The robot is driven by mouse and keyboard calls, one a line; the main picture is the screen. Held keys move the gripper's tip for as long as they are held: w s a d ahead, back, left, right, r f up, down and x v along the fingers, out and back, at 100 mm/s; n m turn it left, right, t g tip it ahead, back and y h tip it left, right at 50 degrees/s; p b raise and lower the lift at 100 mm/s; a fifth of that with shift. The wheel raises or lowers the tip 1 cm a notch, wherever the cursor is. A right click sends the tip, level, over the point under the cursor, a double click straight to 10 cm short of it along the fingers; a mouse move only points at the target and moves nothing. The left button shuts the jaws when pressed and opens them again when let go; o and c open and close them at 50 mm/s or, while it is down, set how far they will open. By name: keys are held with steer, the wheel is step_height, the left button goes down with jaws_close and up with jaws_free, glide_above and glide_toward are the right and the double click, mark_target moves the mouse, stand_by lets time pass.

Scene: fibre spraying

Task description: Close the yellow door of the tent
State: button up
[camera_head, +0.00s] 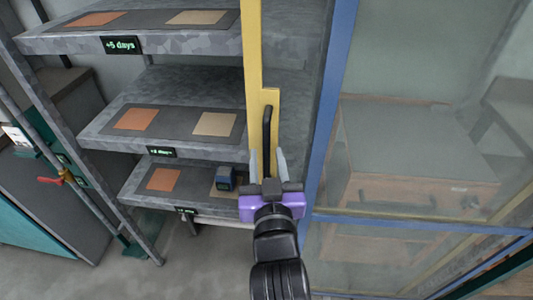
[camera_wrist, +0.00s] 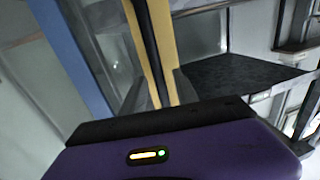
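The yellow door (camera_head: 252,50) shows as an upright yellow edge in the head view, in front of grey shelves and a little left of the blue tent frame (camera_head: 333,85). Its black upright handle (camera_head: 267,122) is on the yellow edge. My purple gripper (camera_head: 267,165) is at the handle's lower end, with its two pale fingers apart, one on each side of the handle. Contact cannot be told.
Grey shelves (camera_head: 190,78) with orange and beige squares stand left of the door. A small blue box (camera_head: 225,179) sits on the lowest shelf. Clear panels (camera_head: 410,140) fill the right side, with a wooden cabinet (camera_head: 425,165) seen through them. Bare floor (camera_head: 60,265) shows at lower left.

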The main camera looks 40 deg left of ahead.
steer(key=shift+w+a, duration=0.45)
steer(key=shift+w, duration=0.1)
jaws_close()
stand_by(1.1)
